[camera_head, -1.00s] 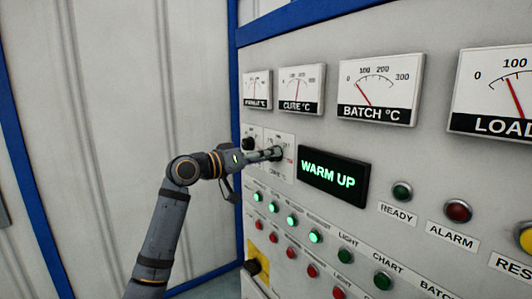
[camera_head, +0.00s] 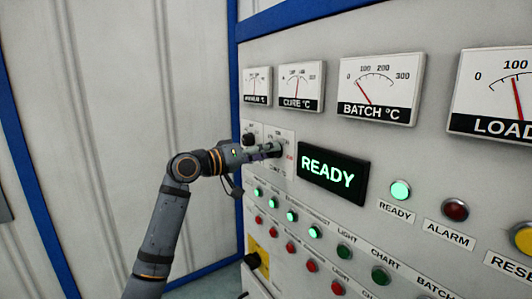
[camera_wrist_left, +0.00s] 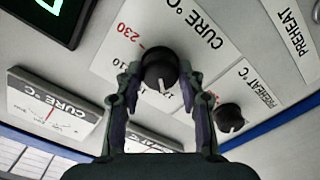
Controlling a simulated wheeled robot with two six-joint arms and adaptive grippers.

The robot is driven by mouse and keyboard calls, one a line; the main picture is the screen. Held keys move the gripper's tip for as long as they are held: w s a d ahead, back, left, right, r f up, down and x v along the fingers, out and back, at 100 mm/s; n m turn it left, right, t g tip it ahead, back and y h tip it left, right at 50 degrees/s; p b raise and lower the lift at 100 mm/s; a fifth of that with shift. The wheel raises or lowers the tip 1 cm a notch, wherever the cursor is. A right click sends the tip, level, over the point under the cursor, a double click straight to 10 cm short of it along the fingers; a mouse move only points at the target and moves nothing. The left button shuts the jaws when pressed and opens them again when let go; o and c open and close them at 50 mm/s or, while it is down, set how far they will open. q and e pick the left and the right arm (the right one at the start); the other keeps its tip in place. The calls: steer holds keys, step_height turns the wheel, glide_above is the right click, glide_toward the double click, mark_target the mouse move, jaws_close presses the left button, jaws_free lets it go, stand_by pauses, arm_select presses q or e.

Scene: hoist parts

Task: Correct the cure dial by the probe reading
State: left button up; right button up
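The cure dial (camera_wrist_left: 160,71) is a black knob with a white pointer line, on a white plate (camera_wrist_left: 108,54) marked CURE °C with a red 230. My left gripper (camera_wrist_left: 160,74) has one finger on each side of the knob, and both fingertips appear to touch it. In the head view my left gripper (camera_head: 272,150) reaches the panel from the left and covers most of the dial. The CURE gauge (camera_head: 301,86) above has its needle near mid-scale. The BATCH gauge (camera_head: 381,88) needle points low on its 0 to 300 scale. My right gripper is not in view.
The preheat dial (camera_wrist_left: 230,117) sits close beside the cure dial. A display (camera_head: 333,174) reads READY, and the green READY lamp (camera_head: 401,190) is lit. Rows of green and red buttons lie below. A LOAD gauge (camera_head: 495,95) is at the right.

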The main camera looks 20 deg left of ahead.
arm_select(q)
steer(key=o, duration=0.4)
steer(key=v, duration=1.2)
steer(key=shift+a, duration=0.1)
stand_by(0.4)
